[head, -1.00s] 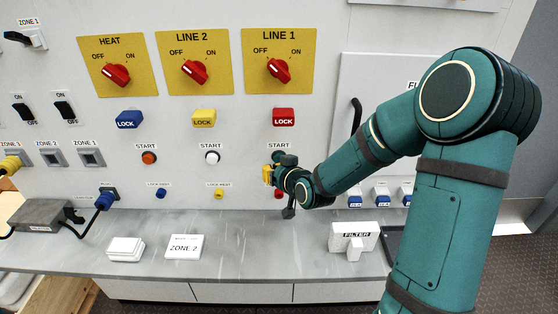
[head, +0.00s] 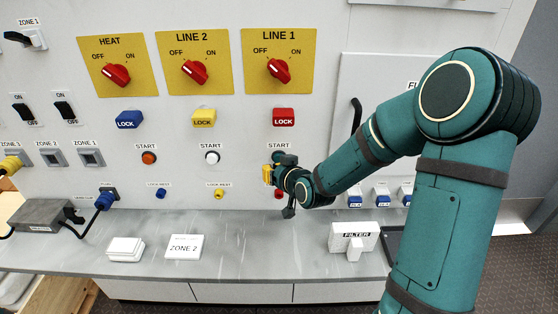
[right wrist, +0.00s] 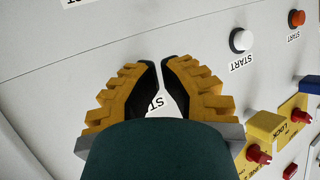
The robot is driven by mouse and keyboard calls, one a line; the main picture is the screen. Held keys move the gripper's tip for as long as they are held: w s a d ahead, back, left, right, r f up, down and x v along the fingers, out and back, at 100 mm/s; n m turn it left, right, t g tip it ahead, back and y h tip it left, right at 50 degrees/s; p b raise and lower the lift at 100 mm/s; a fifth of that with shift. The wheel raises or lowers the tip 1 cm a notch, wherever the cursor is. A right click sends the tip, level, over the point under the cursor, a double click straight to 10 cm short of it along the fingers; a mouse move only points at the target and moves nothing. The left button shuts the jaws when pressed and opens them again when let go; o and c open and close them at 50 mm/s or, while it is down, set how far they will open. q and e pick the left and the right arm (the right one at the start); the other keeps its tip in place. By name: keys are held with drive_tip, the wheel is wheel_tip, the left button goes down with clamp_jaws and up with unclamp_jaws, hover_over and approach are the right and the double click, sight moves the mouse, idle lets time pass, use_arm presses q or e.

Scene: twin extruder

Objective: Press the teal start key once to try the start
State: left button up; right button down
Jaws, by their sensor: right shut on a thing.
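My right gripper (head: 272,172) is at the upright panel, just under the START label (head: 282,146) of the LINE 1 column. In the right wrist view its yellow and black fingers (right wrist: 164,62) are close together at their tips, with a narrow pale gap behind them. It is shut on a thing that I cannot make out. Part of a START label (right wrist: 157,102) shows between the fingers. The teal start key is not clearly visible; the gripper covers the place under this label. Whether the key is pressed in cannot be told. My left gripper is not in view.
A white start button (head: 212,157) and an orange one (head: 149,157) are to the left. The red LOCK block (head: 283,116) and LINE 1 switch (head: 279,69) are above. A red knob (head: 278,195) is just below. The FILTER block (head: 354,238) stands on the shelf.

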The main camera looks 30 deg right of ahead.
drive_tip(key=shift+w+d, duration=0.1)
drive_tip(key=shift+w, duration=0.05)
idle(0.4)
drive_tip(key=shift+w+d+b, duration=0.15)
drive_tip(key=shift+w+b, duration=0.05)
drive_tip(key=shift+b, duration=0.1)
drive_tip(key=shift+w+d, duration=0.2)
drive_tip(key=shift+w, duration=0.15)
idle(0.7)
idle(0.4)
drive_tip(key=shift+s+a+b, duration=0.45)
drive_tip(key=shift+s+b, duration=0.15)
drive_tip(key=shift+s, duration=0.1)
drive_tip(key=s+a, duration=0.1)
drive_tip(key=s+b, duration=0.1)
drive_tip(key=s, duration=0.1)
drive_tip(key=s+a, duration=0.1)
drive_tip(key=shift+s+a+b, duration=0.15)
drive_tip(key=shift+a+b, duration=0.15)
